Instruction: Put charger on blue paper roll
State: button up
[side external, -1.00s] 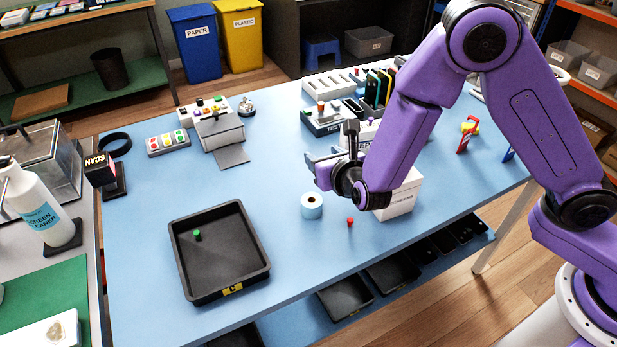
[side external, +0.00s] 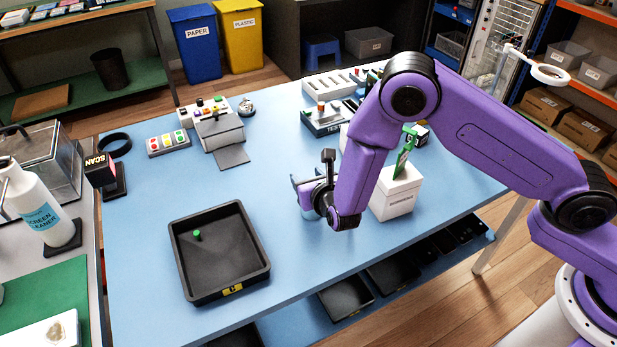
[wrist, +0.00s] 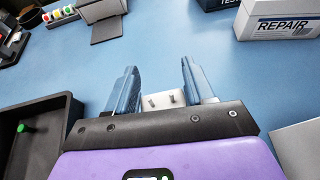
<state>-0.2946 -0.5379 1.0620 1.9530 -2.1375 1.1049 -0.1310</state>
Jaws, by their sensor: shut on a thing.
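My gripper (wrist: 158,75) is shut on the charger (wrist: 163,100), a small white block with two metal prongs, seen between the blue fingers in the wrist view. In the side view my gripper (side external: 304,190) is low over the blue table, to the right of the black tray. The charger cannot be made out there. I cannot tell whether the charger touches the roll.
A black tray (side external: 181,262) with a green peg (side external: 197,235) stands to the left. A white box (side external: 398,199) with a green item on top is to the right. A white REPAIR box (wrist: 278,22) shows in the wrist view. The table (side external: 140,200) left of the tray is clear.

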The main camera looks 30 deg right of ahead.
jog(key=shift+f, duration=0.15)
jog(key=o, duration=1.1)
jog(key=shift+o, duration=0.2)
jog(key=shift+s+r, duration=0.15)
jog(key=shift+r, duration=0.1)
jog(key=v, duration=1.1)
jog(key=shift+s, duration=0.3)
jog(key=shift+r, duration=0.15)
